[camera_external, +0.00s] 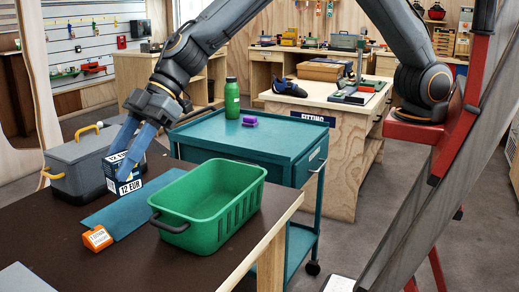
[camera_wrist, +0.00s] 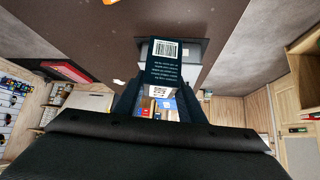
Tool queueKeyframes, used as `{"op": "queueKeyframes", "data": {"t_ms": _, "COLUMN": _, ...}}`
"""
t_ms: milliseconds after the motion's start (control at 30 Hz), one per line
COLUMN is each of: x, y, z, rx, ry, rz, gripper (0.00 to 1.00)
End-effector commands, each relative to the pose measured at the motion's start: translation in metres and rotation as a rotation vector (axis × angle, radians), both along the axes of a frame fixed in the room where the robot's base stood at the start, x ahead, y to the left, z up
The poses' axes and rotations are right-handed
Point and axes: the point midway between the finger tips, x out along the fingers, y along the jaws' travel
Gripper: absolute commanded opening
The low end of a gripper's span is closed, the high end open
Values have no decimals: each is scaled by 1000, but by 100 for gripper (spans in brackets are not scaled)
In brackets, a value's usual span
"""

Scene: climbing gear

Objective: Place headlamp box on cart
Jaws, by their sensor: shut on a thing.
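The headlamp box (camera_external: 124,178) is a small dark blue and white box marked "12 EUR". In the external view it is at the back left of the brown table, by the end of a blue mat. My gripper (camera_external: 127,150) reaches down from above with its blue fingers shut on the box. In the wrist view the box (camera_wrist: 163,62) shows a dark face with a barcode between the fingers. I cannot tell whether its bottom touches the table. The teal cart (camera_external: 190,133) stands behind the table, with a green bottle (camera_external: 232,98) and a purple block (camera_external: 250,120) on top.
A green basket (camera_external: 210,205) stands on the table between the box and the right edge. A grey toolbox (camera_external: 78,165) is close left of the box. An orange item (camera_external: 97,238) lies by the blue mat (camera_external: 130,208). The cart top's left and front are clear.

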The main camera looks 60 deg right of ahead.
Motion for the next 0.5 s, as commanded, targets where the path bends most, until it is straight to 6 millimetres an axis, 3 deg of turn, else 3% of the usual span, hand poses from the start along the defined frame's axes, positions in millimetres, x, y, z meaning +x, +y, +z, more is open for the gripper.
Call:
{"op": "queueKeyframes", "data": {"t_ms": 267, "x": 64, "y": -92, "z": 0, "rx": -11, "ry": 2, "rz": -104, "gripper": 11}}
{"op": "queueKeyframes", "data": {"t_ms": 500, "x": 115, "y": -200, "z": 0, "rx": -19, "ry": 5, "rz": -216, "gripper": 11}}
